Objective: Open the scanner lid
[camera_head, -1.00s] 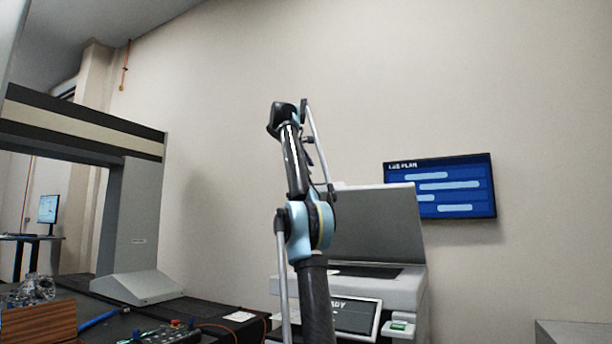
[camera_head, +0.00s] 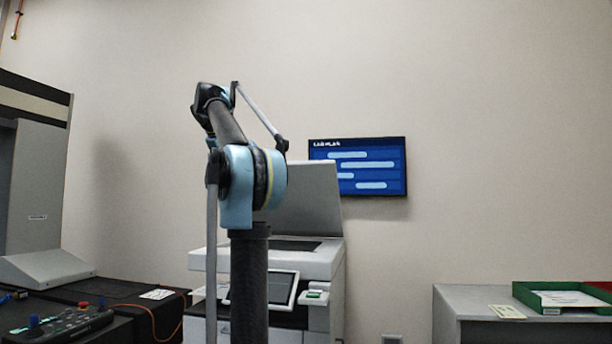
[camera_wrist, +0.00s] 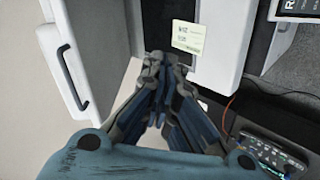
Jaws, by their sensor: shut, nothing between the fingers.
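The scanner (camera_head: 320,262) is a white and grey machine standing behind my arm in the head view. Its grey lid (camera_head: 310,200) stands raised and tilted back, with the dark glass bed (camera_head: 296,245) showing in front of it. My arm covers the left part of the lid and some of the front. My gripper (camera_wrist: 165,62) shows in the wrist view, shut and empty, with no contact visible on the lid. In the head view the gripper's fingertips cannot be made out.
A dark table with a control box (camera_head: 62,325), an orange cable and a paper note (camera_head: 157,294) lies left of the scanner. A grey cabinet (camera_head: 465,300) with a green tray (camera_head: 560,311) stands right. Floor between scanner and cabinet looks free.

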